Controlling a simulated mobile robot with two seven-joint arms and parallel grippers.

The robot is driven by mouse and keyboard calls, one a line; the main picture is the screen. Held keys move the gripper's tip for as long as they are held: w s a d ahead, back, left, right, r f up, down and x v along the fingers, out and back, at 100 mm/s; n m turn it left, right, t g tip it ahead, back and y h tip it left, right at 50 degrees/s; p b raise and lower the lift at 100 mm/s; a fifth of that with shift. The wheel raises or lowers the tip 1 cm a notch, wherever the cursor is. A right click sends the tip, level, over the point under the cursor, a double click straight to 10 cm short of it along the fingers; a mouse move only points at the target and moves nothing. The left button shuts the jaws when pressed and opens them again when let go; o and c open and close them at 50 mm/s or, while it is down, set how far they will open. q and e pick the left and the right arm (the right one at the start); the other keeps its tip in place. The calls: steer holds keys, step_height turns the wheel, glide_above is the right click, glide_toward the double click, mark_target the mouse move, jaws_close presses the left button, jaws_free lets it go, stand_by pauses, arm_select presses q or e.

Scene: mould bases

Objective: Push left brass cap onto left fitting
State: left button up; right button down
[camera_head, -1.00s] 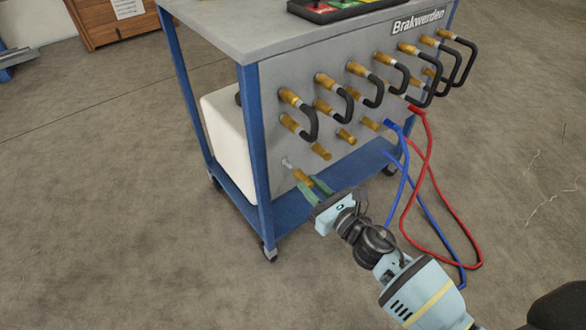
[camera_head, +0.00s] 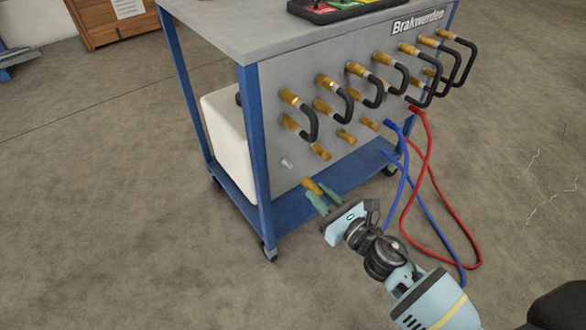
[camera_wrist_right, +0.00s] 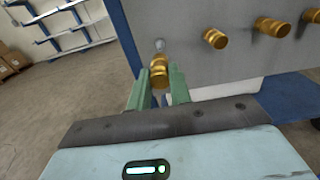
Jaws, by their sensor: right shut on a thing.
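My right gripper (camera_head: 322,196) is shut on a brass cap (camera_head: 312,187), which it holds in the air in front of the panel's lower left. In the right wrist view the cap (camera_wrist_right: 159,71) sits between the green fingertips (camera_wrist_right: 160,82). The bare left fitting (camera_head: 287,164), a small pale stub, sticks out of the grey panel up and left of the cap. In the right wrist view the fitting (camera_wrist_right: 159,45) shows just above the cap; a gap separates them in the head view. My left gripper is not in view.
More brass fittings (camera_head: 320,152) stand to the right along the panel (camera_head: 275,130), with black looped hoses (camera_head: 312,125) above. Blue (camera_head: 402,180) and red (camera_head: 428,160) hoses hang at the right. A blue cart leg (camera_head: 255,150) stands left of the fitting.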

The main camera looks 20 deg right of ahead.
steer(key=shift+v, duration=1.85)
